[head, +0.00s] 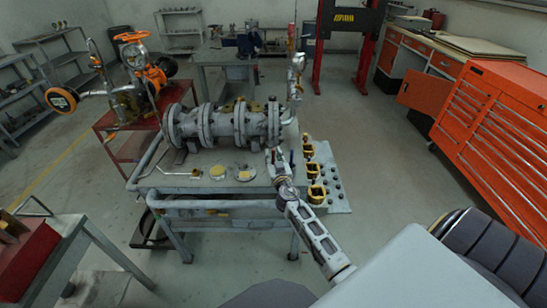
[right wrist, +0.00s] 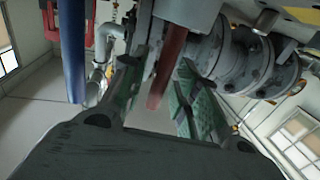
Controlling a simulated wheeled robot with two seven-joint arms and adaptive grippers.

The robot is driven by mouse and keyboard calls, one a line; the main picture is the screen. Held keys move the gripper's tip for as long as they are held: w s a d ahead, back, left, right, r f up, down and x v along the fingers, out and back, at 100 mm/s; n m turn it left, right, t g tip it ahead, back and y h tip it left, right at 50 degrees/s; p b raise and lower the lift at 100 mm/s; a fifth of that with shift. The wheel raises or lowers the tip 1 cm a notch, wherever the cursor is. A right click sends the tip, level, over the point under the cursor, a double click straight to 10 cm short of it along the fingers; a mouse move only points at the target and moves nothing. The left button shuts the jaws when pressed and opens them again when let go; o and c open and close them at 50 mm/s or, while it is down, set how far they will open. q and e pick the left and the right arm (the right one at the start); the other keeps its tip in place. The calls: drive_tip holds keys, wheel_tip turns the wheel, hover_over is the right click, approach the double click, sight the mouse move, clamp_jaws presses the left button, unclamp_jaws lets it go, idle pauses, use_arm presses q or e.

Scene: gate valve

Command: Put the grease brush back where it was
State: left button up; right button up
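My right gripper (head: 279,163) reaches over the front right part of the grey workbench (head: 165,182). In the right wrist view its two green-padded fingers (right wrist: 163,88) stand apart. A red handle-like rod (right wrist: 168,65) shows between them, with a gap visible at its sides. A blue rod (right wrist: 73,50) is to the left, outside the fingers. I cannot tell whether the red rod is the grease brush; no bristles show. Two round tins, one yellowish (head: 217,172) and one paler (head: 243,173), sit on the bench left of the gripper. My left gripper is not in view.
The flanged pipe assembly (head: 222,124) lies along the back of the bench. Yellow-topped parts (head: 316,194) and several small dark pieces stand at the right. A bent pale tool (head: 183,173) lies at left. An orange tool cabinet (head: 490,115) is far right.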

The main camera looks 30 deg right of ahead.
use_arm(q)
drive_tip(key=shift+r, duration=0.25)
use_arm(e)
drive_tip(key=shift+r, duration=0.15)
drive_tip(key=shift+s+a, duration=0.25)
drive_tip(key=shift+s, duration=0.45)
drive_tip(key=shift+b+v, duration=0.35)
drive_tip(key=shift+v, duration=1.55)
drive_tip(key=b, duration=0.2)
approach(274, 157)
drive_tip(key=shift+s, duration=0.7)
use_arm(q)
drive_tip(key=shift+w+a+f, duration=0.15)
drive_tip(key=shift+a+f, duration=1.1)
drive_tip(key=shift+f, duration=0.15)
use_arm(e)
drive_tip(key=shift+a+r, duration=0.3)
